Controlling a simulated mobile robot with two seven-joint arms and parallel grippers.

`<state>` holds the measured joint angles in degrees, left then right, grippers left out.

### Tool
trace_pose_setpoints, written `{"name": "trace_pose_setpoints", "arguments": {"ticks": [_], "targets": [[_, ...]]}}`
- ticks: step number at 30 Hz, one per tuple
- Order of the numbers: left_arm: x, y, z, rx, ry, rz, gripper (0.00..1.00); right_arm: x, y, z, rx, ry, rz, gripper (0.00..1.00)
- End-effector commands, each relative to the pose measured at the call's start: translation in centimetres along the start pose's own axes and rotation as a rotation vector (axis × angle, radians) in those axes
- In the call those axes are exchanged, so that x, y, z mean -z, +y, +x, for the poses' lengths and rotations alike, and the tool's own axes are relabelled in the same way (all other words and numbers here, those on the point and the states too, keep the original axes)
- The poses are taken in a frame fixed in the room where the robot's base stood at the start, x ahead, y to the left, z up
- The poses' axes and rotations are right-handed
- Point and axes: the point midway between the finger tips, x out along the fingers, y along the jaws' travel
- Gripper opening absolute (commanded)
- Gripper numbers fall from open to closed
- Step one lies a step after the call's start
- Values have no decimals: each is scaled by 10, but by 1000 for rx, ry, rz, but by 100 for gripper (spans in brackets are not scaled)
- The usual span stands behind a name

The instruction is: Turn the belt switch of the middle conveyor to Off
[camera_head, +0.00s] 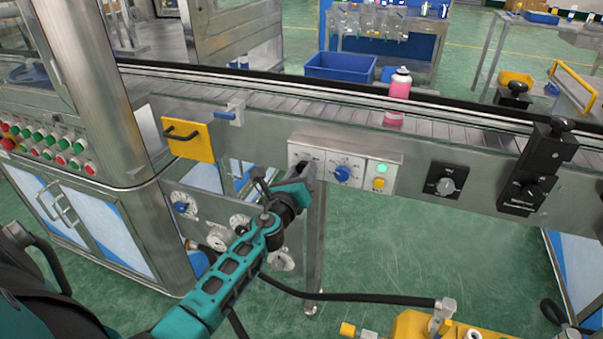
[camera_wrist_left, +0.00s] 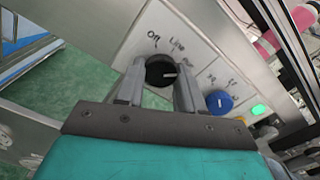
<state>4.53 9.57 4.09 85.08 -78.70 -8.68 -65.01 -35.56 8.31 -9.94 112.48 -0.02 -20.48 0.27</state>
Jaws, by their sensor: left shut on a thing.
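The black belt switch knob (camera_wrist_left: 157,69) sits on the white control panel of the middle conveyor, below handwritten labels, one of which seems to read "Off". Its white mark points to the right in the left wrist view. My left gripper (camera_wrist_left: 158,85) is shut on this knob, one finger on each side. In the head view my left gripper (camera_head: 304,172) reaches the left end of the white panel (camera_head: 331,167) and hides most of the knob. My right gripper is not in view.
A blue knob (camera_head: 342,173), a green lamp (camera_head: 382,168) and a yellow button (camera_head: 379,183) are on the same panel. Black rotary switches (camera_head: 445,186) are further right. A yellow plate with a handle (camera_head: 188,139) is at left.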

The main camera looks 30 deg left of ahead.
Motion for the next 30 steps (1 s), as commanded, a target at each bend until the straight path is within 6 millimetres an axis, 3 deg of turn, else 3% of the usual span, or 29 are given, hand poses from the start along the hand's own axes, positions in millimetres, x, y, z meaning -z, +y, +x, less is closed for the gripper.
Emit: {"name": "trace_pose_setpoints", "arguments": {"ticks": [5, 16, 30], "targets": [[0, 1, 0, -1, 0, 0, 7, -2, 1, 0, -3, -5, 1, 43], [1, 1, 0, -2, 0, -69, 7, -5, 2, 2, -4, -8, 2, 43], [1, 0, 0, -1, 0, -454, 7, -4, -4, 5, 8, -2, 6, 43]]}}
